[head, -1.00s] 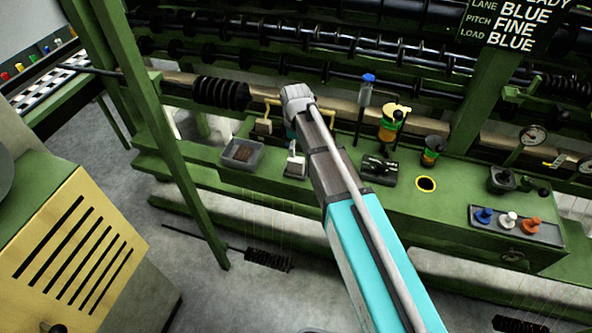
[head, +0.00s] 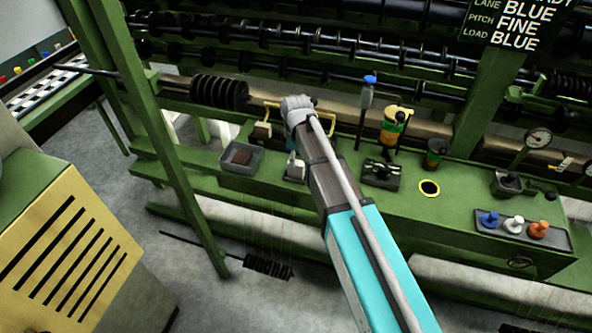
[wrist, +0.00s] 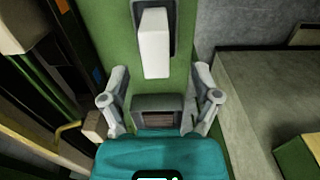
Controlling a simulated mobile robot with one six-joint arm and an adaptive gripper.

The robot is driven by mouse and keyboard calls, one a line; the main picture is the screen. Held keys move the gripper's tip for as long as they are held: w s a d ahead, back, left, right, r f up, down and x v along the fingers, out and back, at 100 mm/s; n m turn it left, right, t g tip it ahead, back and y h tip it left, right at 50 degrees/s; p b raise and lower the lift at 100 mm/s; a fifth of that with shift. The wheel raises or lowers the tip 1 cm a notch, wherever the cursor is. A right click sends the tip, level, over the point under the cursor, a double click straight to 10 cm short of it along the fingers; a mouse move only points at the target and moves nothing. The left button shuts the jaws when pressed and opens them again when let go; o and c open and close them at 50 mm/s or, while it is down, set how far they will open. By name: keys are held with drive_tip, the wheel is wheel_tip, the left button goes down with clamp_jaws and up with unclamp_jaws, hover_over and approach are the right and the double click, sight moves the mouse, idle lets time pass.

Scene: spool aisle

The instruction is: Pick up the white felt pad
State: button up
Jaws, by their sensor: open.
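The white felt pad (wrist: 155,43) is a pale upright-looking block in a dark holder on the green ledge, at the top centre of the wrist view. In the head view it is a small white patch (head: 295,171) just below my wrist, partly hidden by the arm. My gripper (wrist: 160,98) is open, its two grey fingers apart and nothing held between them. The pad lies beyond the fingertips, apart from them. In the head view the fingers are mostly hidden by my wrist.
A grey tray (head: 227,165) with brown contents is left of the pad; it shows between the fingers in the wrist view (wrist: 145,101). A yellow rail and cream block (head: 262,130) stand behind. A dark fixture (head: 381,174) is to the right.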

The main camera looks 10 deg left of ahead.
drive_tip(key=shift+w+f+b, duration=0.15)
drive_tip(key=shift+f+b, duration=1.1)
drive_tip(key=shift+f, duration=0.05)
drive_tip(key=shift+w+f+b, duration=0.1)
drive_tip(key=shift+f+b, duration=1.15)
clamp_jaws()
drive_tip(key=shift+r, duration=0.2)
wheel_tip(320, 180, up, 2)
drive_tip(key=shift+r+p, duration=0.1)
drive_tip(key=shift+p, duration=1.15)
drive_tip(key=s+d+r+p, duration=0.6)
drive_tip(key=s+r+p, duration=0.4)
drive_tip(key=s, duration=0.2)
drive_tip(key=shift+s+r+p, duration=0.25)
drive_tip(key=shift+s+p, duration=0.05)
drive_tip(key=shift+d, duration=0.1)
